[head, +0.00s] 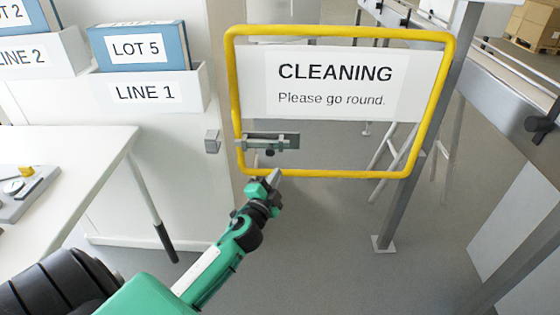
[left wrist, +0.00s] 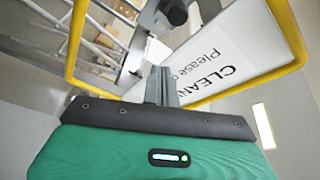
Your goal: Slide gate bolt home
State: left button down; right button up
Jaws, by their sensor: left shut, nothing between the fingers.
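The gate is a yellow tube frame (head: 340,175) with a white sign (head: 335,85) reading "CLEANING". A grey-green bolt plate (head: 285,137) with a small dark knob (head: 269,152) sits at its lower left. A small grey block (head: 212,141), apparently the catch, is on the white panel left of the gate, with a gap between. My left gripper (head: 274,176) is shut and empty, just below the knob and apart from it. In the left wrist view its fingers (left wrist: 161,86) are together before the yellow frame (left wrist: 78,40). My right gripper is out of view.
A white table (head: 90,150) stands at the left, below bins with blue binders (head: 140,45). A grey post (head: 420,130) stands behind the gate's right side. A metal rail with a black knob (head: 540,125) is at the far right. Floor below the gate is clear.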

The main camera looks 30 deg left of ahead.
pick_arm(q)
jog(key=shift+r+t, duration=0.3)
jog(key=shift+r, duration=0.45)
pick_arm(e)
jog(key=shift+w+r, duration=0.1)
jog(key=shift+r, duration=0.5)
